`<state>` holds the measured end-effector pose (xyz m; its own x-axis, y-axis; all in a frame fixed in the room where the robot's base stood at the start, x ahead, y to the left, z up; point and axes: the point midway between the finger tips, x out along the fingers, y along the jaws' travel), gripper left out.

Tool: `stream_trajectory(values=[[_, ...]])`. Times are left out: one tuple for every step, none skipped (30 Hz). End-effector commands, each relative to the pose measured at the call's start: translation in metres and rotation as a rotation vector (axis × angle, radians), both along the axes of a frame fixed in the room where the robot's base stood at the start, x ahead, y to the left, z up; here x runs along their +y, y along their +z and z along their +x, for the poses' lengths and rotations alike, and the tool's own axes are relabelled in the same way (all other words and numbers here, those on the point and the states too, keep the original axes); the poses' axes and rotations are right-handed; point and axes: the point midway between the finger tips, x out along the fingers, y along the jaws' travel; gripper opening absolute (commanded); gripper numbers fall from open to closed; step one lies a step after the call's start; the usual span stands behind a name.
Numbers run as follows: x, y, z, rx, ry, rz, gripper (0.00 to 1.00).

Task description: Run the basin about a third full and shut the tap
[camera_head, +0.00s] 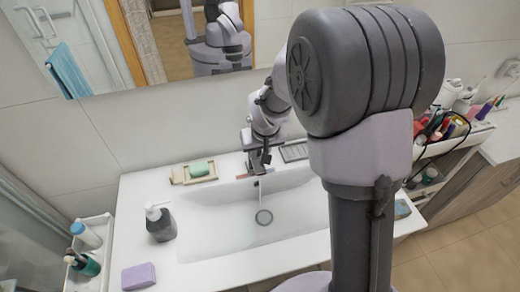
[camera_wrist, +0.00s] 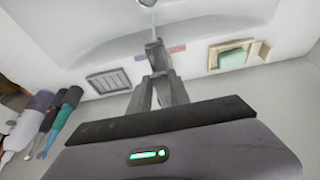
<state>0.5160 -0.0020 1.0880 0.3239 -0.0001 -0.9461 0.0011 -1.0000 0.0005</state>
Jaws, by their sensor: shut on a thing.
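The white basin (camera_head: 215,222) is set in a white counter under the mirror, with a round grey drain (camera_head: 264,217) in its floor. A thin stream of water (camera_head: 260,190) falls from the tap toward the drain; it also shows in the wrist view (camera_wrist: 153,17). I cannot make out the water level. My gripper (camera_head: 258,163) is over the back edge of the basin, at the tap. In the wrist view my gripper (camera_wrist: 161,78) is shut on the tap's handle. The tap (camera_wrist: 154,50) has a red mark and a blue mark beside it; the fingers partly hide it.
A soap dish with green soap (camera_head: 199,170) and a grey grate (camera_head: 294,152) flank the tap. A dark pump bottle (camera_head: 159,222) and a purple sponge (camera_head: 138,276) stand left. A bottle rack (camera_head: 97,262) is far left; a crowded cart (camera_head: 455,142) is right.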

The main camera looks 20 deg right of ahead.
Motion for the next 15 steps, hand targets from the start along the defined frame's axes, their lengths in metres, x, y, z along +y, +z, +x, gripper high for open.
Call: stream_trajectory(values=[[0.0, 0.018, 0.001, 0.041, -0.002, 0.001, 0.0], [0.0, 0.021, 0.002, 0.068, -0.001, 0.0, 0.0], [0.0, 0.025, 0.004, 0.102, -0.001, 0.0, 0.0], [0.0, 0.028, 0.005, 0.128, -0.002, 0.001, 0.0], [0.0, 0.03, 0.007, 0.153, -0.001, 0.0, 0.0], [0.0, 0.032, 0.008, 0.184, 0.0, 0.0, 0.0], [0.0, 0.033, 0.01, 0.205, -0.001, 0.0, 0.0], [0.0, 0.034, 0.011, 0.224, -0.001, 0.0, 0.0], [0.0, 0.035, 0.013, 0.248, 0.0, 0.0, 0.0], [0.0, 0.035, 0.014, 0.262, 0.0, 0.0, 0.0], [0.0, 0.035, 0.014, 0.274, 0.0, 0.0, 0.0], [0.0, 0.035, 0.015, 0.287, -0.001, 0.0, 0.0], [0.0, 0.034, 0.015, 0.295, -0.001, 0.0, 0.0], [0.0, 0.034, 0.016, 0.299, -0.001, 0.0, 0.0], [0.0, 0.033, 0.016, 0.304, 0.0, 0.0, 0.0]])
